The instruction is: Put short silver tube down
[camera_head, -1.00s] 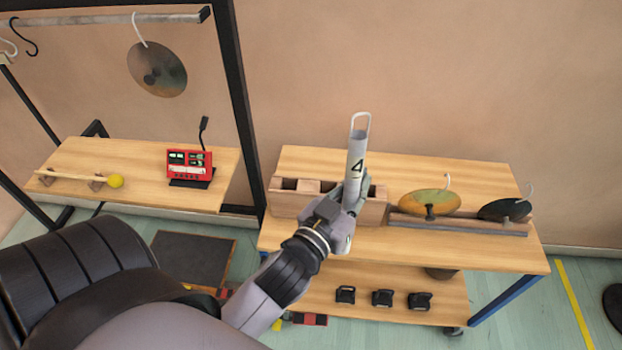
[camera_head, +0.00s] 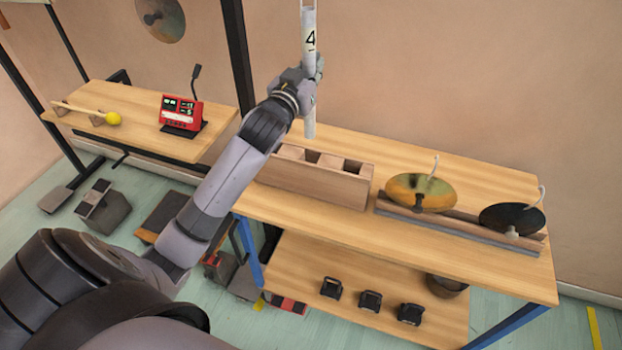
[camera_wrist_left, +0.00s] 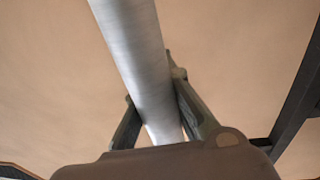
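The short silver tube (camera_head: 309,42), marked with a black 4, is upright in the head view, its top cut off by the frame edge. My left gripper (camera_head: 312,72) is shut on it around its middle. The tube's lower end hangs above the back left of the table, over the wooden block. In the left wrist view the tube (camera_wrist_left: 135,55) runs between the two fingers of my left gripper (camera_wrist_left: 165,100). The wooden block with square openings (camera_head: 318,178) stands on the table, below the tube. My right gripper is not in view.
Two cymbal-like discs, one brassy (camera_head: 421,192) and one dark (camera_head: 511,219), lean in a rack on the table's right. A red device (camera_head: 181,113) and a yellow-headed mallet (camera_head: 113,118) are on the left table. A black frame post (camera_head: 238,60) stands close left of my gripper.

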